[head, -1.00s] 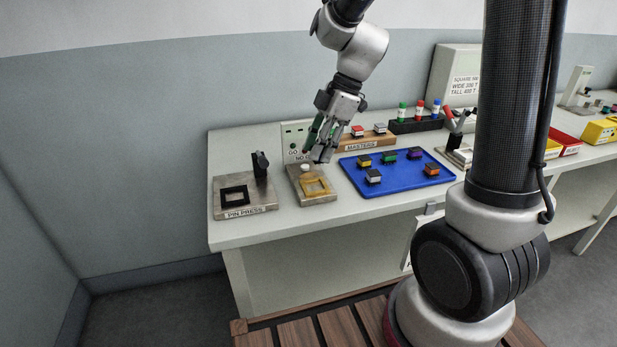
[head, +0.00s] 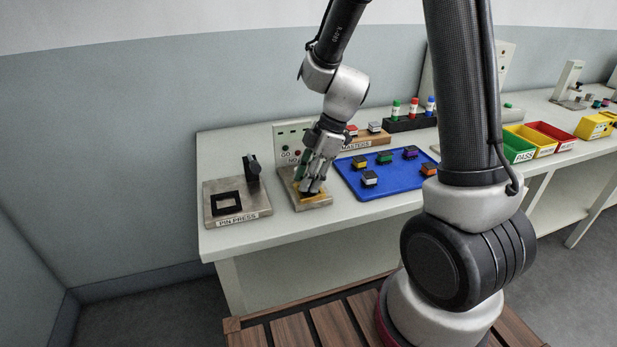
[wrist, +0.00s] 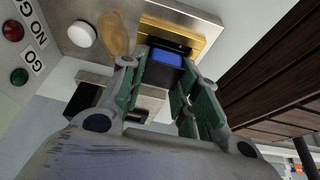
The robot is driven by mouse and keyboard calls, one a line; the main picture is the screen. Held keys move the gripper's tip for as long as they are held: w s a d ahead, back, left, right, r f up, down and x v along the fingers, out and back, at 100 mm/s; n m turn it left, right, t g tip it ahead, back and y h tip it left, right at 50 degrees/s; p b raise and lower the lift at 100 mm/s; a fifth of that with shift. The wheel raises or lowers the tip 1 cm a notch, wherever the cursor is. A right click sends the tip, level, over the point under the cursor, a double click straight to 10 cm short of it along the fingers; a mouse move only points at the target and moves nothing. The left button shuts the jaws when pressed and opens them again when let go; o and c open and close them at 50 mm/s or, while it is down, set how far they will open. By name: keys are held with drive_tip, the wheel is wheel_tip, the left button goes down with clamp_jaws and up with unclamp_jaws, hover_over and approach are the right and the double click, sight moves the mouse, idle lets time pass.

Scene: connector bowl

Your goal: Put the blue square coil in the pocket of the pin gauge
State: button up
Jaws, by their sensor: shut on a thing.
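My gripper (head: 312,186) points down over the pin gauge (head: 297,201), the metal plate with a gold pocket frame. In the wrist view my gripper (wrist: 160,80) is shut on the blue square coil (wrist: 168,56), which has a blue face and a black body. The coil is at the gold pocket frame (wrist: 193,40), which shows along its far side and corners. I cannot tell whether the coil sits down in the pocket or just above it. In the head view my fingers hide the coil and most of the pocket.
The pin press (head: 237,212) with its black lever stands close on the left. The blue tray (head: 385,187) with several coloured coils lies close on the right. Behind are the GO/NO GO box (head: 288,137) and the masters block (head: 360,142). A white button (wrist: 82,33) is beside the pocket.

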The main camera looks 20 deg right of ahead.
drive_tip(key=o, duration=1.1)
drive_tip(key=v, duration=1.1)
drive_tip(key=s+d+r+m+t+h, duration=0.2)
drive_tip(key=s+d+r+m, duration=0.3)
drive_tip(key=s+m, duration=0.4)
drive_tip(key=s+d+r+m+t+h, duration=0.2)
drive_tip(key=s+d+r+m, duration=0.3)
drive_tip(key=s+m, duration=0.4)
drive_tip(key=shift+s+d+h, duration=0.3)
drive_tip(key=shift+s+d, duration=0.05)
drive_tip(key=shift+s, duration=0.15)
drive_tip(key=shift+r, duration=0.15)
